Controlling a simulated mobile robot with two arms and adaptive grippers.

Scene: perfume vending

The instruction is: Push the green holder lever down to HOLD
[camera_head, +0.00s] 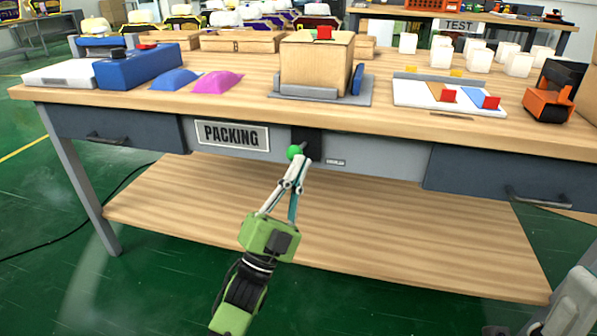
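The green holder lever (294,152) shows as a round green knob at the front of the packing table. It sits by a black mount (309,143) on the table's front panel, right of the PACKING sign (232,135). My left gripper (299,163) reaches up from below, its slim fingers drawn together at the tips. The tips are right at the knob's lower right side in the picture. I cannot tell whether they touch it. The lever's stem is mostly hidden.
A cardboard box (305,66) stands in a grey holder (272,95) on the tabletop above the lever. Grey drawers (117,134) flank the front panel. A lower wooden shelf (400,235) lies behind my gripper. The green floor (60,290) in front is clear.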

